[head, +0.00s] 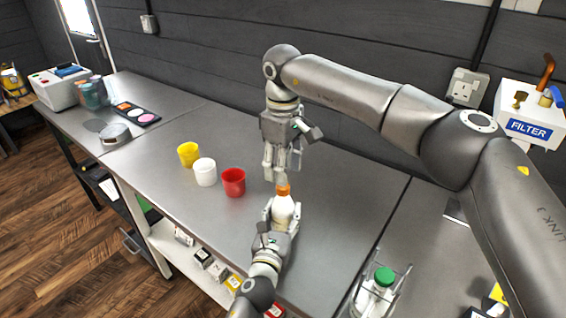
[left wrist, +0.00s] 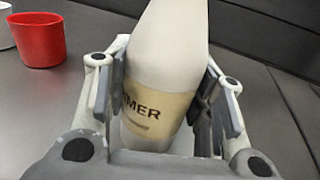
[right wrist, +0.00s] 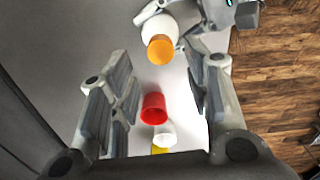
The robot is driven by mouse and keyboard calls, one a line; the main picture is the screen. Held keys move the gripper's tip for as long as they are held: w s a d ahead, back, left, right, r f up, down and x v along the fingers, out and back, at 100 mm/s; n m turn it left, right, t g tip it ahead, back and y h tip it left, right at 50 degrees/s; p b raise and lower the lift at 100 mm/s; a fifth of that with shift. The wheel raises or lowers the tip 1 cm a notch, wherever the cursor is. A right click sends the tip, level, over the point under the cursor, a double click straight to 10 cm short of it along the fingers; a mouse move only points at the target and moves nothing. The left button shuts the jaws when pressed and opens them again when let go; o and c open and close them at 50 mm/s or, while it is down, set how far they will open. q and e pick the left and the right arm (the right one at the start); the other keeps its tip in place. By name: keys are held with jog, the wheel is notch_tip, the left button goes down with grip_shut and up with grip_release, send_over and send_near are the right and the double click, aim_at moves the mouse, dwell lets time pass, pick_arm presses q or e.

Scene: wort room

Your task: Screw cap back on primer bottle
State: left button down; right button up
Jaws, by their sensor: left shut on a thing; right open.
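The white primer bottle (head: 283,208) stands upright in my left gripper (head: 281,220), which is shut around its body. In the left wrist view the bottle (left wrist: 160,105) shows a tan label reading "MER" between the fingers. The orange cap (head: 283,189) sits on top of the bottle; I cannot tell how tightly. My right gripper (head: 282,172) points down just above the cap, open and empty. In the right wrist view the cap (right wrist: 160,50) lies toward the upper part, beyond the open fingers and apart from them.
Yellow (head: 188,154), white (head: 205,172) and red (head: 233,182) cups stand on the grey bench left of the bottle. A filter box (head: 530,115) is at far right. The bench behind the cups is clear.

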jog(key=n, duration=0.6)
jog(key=shift+r+n, duration=0.3)
jog(key=shift+n, duration=0.1)
jog(key=n, duration=0.6)
jog(key=shift+r+n, duration=0.25)
jog(key=shift+n, duration=0.05)
jog(key=n, duration=0.3)
jog(key=shift+r, duration=0.1)
jog(key=n, duration=0.5)
jog(key=shift+r, duration=0.15)
jog(key=n, duration=0.6)
jog(key=shift+r+n, duration=0.25)
jog(key=shift+n, duration=0.05)
jog(key=n, duration=0.3)
jog(key=shift+r, duration=0.15)
jog(key=n, duration=0.5)
jog(key=shift+r, duration=0.15)
jog(key=n, duration=0.4)
jog(key=shift+r, duration=0.15)
jog(key=n, duration=0.3)
jog(key=shift+r+n, duration=0.1)
jog(key=shift+n, duration=0.3)
